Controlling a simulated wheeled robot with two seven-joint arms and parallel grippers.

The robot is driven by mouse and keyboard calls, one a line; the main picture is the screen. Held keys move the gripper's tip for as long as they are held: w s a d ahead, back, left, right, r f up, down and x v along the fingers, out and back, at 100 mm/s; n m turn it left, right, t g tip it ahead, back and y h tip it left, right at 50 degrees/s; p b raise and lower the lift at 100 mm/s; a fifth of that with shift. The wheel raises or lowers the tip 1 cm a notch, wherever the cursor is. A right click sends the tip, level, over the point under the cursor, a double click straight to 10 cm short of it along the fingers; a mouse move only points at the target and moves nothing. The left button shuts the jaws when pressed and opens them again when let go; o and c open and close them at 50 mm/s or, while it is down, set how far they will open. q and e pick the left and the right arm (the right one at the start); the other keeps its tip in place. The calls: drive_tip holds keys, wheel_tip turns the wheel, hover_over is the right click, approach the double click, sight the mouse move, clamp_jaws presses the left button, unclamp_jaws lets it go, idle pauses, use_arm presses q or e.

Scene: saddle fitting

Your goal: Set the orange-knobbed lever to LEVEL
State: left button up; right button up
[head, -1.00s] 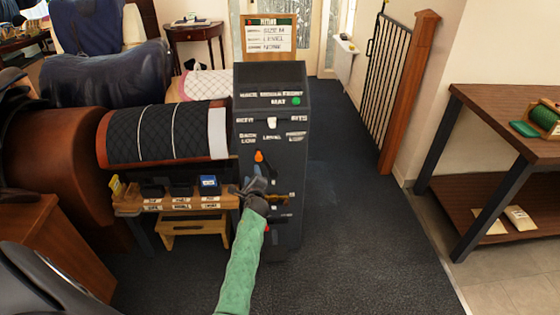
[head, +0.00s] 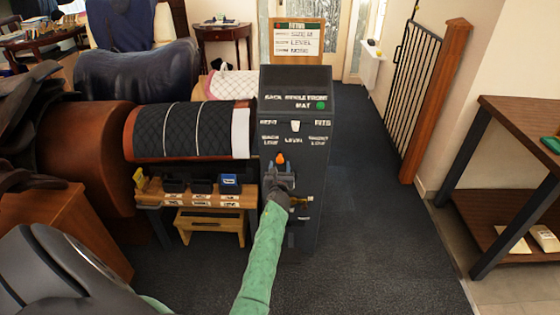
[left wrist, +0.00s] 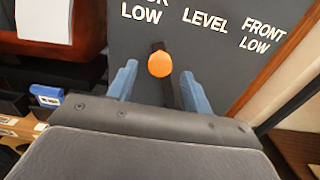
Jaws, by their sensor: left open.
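The orange-knobbed lever (head: 281,159) is on the front of the dark control post (head: 296,88). Its orange knob (left wrist: 160,64) shows in the left wrist view below the gap between the BACK LOW and LEVEL labels, with a dark stem. The LEVEL label (left wrist: 205,20) is up and to the right of the knob. My left gripper (left wrist: 155,88) is open, with one blue finger on each side of the lever, apart from it as far as I can see. In the head view the gripper (head: 280,175) is just below the knob. My right gripper is not in view.
A white pointer (head: 295,126) sits higher on the post, and a brass-coloured handle (head: 300,200) sticks out lower. A wooden bench (head: 200,197) with small boxes stands left of the post. A padded roll (head: 190,132) is above it. The floor right of the post is clear.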

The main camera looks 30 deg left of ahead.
sight(280, 162)
use_arm(q)
drive_tip(key=x, duration=0.3)
drive_tip(key=shift+w+a, duration=0.15)
drive_tip(key=shift+w, duration=0.1)
drive_tip(key=shift+w+a, duration=0.15)
drive_tip(key=shift+w, duration=0.1)
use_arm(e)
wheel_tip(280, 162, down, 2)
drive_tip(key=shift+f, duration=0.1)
use_arm(q)
clamp_jaws()
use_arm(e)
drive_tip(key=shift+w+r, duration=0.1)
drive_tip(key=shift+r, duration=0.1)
